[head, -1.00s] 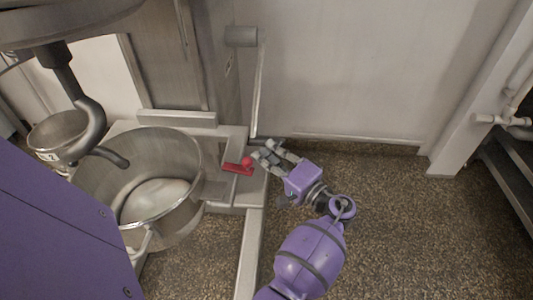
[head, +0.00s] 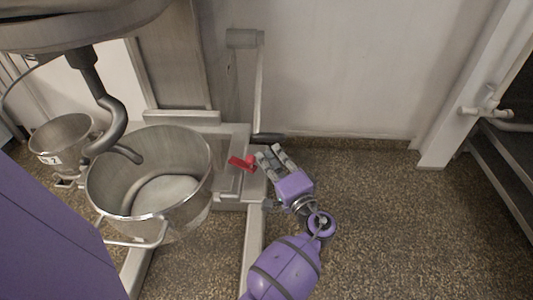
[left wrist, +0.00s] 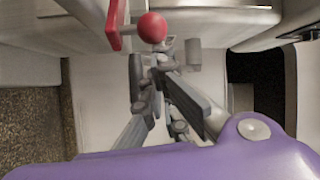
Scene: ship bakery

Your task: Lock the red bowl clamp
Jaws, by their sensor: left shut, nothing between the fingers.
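The red bowl clamp (head: 240,163) is a short red lever with a round knob, on the mixer frame just right of the large steel bowl (head: 199,205). In the left wrist view its red ball knob (left wrist: 152,27) shows at the top, with the red lever (left wrist: 114,22) to its left. My left gripper (head: 270,156) is shut and empty, just right of the knob in the head view. In the wrist view its fingers (left wrist: 150,85) lie below the knob. I cannot tell whether they touch it. My right gripper is out of view.
A dark hook (head: 108,110) hangs from the mixer head over the bowl. A crank arm with a dark handle (head: 268,137) is close behind my gripper. A smaller bowl (head: 62,135) stands at the left. The speckled floor (head: 385,220) at right is clear.

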